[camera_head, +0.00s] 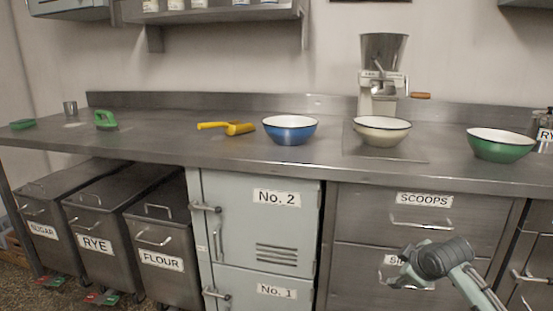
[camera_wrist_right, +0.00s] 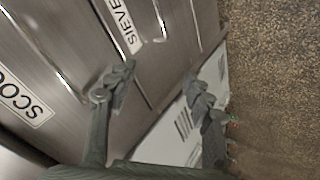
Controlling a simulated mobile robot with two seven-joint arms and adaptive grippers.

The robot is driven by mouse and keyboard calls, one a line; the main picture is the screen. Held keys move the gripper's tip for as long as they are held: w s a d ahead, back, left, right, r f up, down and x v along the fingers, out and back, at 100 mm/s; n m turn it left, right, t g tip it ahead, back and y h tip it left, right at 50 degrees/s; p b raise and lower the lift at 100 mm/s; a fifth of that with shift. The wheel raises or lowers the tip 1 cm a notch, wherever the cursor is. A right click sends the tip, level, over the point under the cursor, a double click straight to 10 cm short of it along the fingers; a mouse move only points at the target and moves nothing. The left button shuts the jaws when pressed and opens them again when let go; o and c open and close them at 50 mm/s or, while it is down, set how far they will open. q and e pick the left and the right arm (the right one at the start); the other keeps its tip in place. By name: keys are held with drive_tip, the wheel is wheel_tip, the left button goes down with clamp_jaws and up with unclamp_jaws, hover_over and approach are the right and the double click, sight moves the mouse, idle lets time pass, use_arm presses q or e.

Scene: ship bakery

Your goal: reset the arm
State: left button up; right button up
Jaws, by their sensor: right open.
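My right gripper (camera_head: 408,272) is in front of the drawers at the lower right of the head view, its arm coming in from the bottom right. In the right wrist view the two fingers of the right gripper (camera_wrist_right: 160,88) are spread apart with nothing between them. Behind them are the drawer fronts and the pale locker doors. The gripper covers part of the lower drawer's label in the head view. My left gripper is in neither view.
A steel counter (camera_head: 215,150) holds a blue bowl (camera_head: 290,133), cream bowl (camera_head: 381,134), green bowl (camera_head: 500,148), yellow scoop (camera_head: 228,128) and a mill (camera_head: 383,80). Below are bins (camera_head: 165,240), the No. 2 locker (camera_head: 255,222) and the SCOOPS drawer (camera_head: 430,222).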

drive_tip(key=s+a+f+m+g, duration=0.1)
drive_tip(key=s+f+m, duration=0.1)
drive_tip(key=s+f, duration=0.55)
drive_tip(key=s+a+f+m+g, duration=0.15)
drive_tip(key=s+f, duration=0.35)
drive_tip(key=f, duration=0.5)
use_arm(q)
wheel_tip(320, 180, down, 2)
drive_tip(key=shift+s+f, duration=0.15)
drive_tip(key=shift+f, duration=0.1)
use_arm(e)
drive_tip(key=s+f+m+g, duration=0.1)
drive_tip(key=s+f+m, duration=0.1)
drive_tip(key=s+f, duration=0.4)
drive_tip(key=s+a+f+m+g, duration=0.1)
drive_tip(key=s+f, duration=0.6)
drive_tip(key=s, duration=0.7)
drive_tip(key=shift+s+f+m+g, duration=0.15)
drive_tip(key=shift+s+m+g, duration=0.25)
drive_tip(key=shift+m+g, duration=0.05)
drive_tip(key=shift+a, duration=0.1)
drive_tip(key=shift+c, duration=0.2)
